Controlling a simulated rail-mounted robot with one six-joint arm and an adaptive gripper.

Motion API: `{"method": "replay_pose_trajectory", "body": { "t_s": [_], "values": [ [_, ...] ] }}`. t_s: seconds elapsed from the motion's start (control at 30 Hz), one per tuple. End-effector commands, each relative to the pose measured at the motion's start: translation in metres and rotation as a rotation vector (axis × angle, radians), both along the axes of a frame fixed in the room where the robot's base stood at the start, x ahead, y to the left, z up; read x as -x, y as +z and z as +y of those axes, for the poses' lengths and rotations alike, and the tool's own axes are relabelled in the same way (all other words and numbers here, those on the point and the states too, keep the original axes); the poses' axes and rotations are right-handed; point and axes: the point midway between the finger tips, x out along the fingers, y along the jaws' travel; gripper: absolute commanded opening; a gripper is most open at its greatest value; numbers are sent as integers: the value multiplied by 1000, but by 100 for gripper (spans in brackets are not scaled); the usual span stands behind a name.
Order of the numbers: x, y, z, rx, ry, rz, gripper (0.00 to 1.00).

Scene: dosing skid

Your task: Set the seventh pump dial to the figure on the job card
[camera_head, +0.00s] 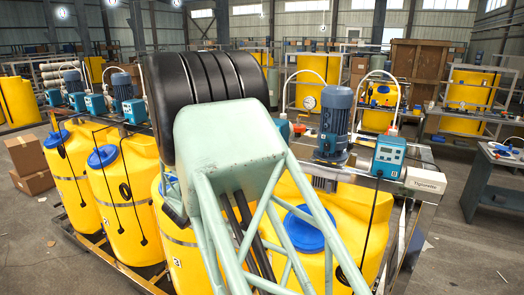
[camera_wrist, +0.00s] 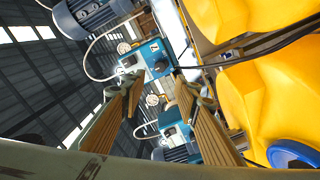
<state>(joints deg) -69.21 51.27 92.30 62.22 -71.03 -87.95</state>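My gripper (camera_wrist: 160,88) is open and empty in the wrist view, its two brown-padded fingers well apart. A teal pump control box (camera_wrist: 150,58) with a small white plate and a dark dial lies just beyond the fingertips, apart from them. I cannot read its number surely. A second teal box (camera_wrist: 176,118) shows between the fingers, lower down. In the head view my arm hides the gripper and the middle pumps. The rightmost pump box (camera_head: 388,157) has a lit display and a dial; other teal boxes (camera_head: 96,104) stand at left. I cannot make out a job card.
Yellow tanks (camera_head: 125,195) with blue lids stand below the pumps. Blue motors (camera_head: 335,120), pale hoses (camera_head: 376,78) and a pressure gauge (camera_head: 309,102) rise near the boxes. In the wrist view a black cable (camera_wrist: 245,52) runs beside the right finger.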

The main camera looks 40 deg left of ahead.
Motion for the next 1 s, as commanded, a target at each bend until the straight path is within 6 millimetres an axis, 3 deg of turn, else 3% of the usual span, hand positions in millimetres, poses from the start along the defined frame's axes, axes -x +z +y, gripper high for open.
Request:
{"method": "replay_pose_trajectory", "body": {
  "t_s": [1.0],
  "values": [
    [-114, 0, 25, 0, -1, 1, 29]
  ]
}}
